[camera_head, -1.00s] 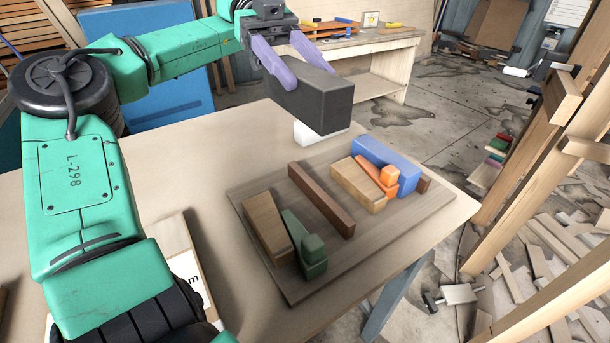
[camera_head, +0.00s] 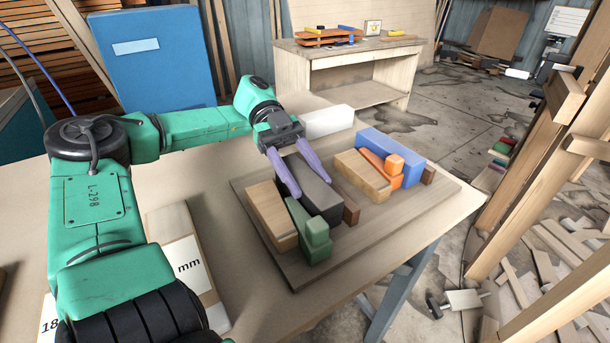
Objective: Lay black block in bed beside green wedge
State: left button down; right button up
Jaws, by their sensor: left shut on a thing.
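My left gripper (camera_head: 304,181) is shut on the black block (camera_head: 318,196), its purple fingers pointing down along the block. The block is low over the wooden board (camera_head: 347,252), in the gap between the green wedge (camera_head: 299,213) and the dark brown strip (camera_head: 351,210). The green wedge, with a green block (camera_head: 317,240) at its near end, is just left of the black block. I cannot tell whether the black block touches the wedge or rests fully on the board. The strip is mostly hidden behind the block. My right gripper is out of view.
A tan block (camera_head: 270,214) lies left of the wedge. Another tan block (camera_head: 361,176), orange pieces (camera_head: 388,170) and a blue block (camera_head: 385,147) sit at the board's right. A white block (camera_head: 328,121) stands behind. The board's near right part is bare.

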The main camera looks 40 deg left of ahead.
aim_at(286, 156)
pick_arm(q)
jog(key=shift+c, duration=1.2)
grip_release()
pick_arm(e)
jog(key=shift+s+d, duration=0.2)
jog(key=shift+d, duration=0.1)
pick_arm(q)
jog(key=shift+w+a+r, duration=0.1)
jog(key=shift+a, duration=0.2)
jog(key=v, duration=0.4)
jog(key=shift+w+a, duration=0.1)
jog(key=shift+a, duration=0.05)
jog(key=a+p, duration=0.1)
jog(key=p, duration=0.1)
jog(key=r+p, duration=0.1)
jog(key=p, duration=0.1)
jog(key=shift+w+a+r+p, duration=0.3)
jog(key=shift+a+p, duration=0.1)
jog(key=shift+a, duration=0.1)
jog(key=shift+a+f, duration=0.1)
jog(key=shift+f, duration=0.15)
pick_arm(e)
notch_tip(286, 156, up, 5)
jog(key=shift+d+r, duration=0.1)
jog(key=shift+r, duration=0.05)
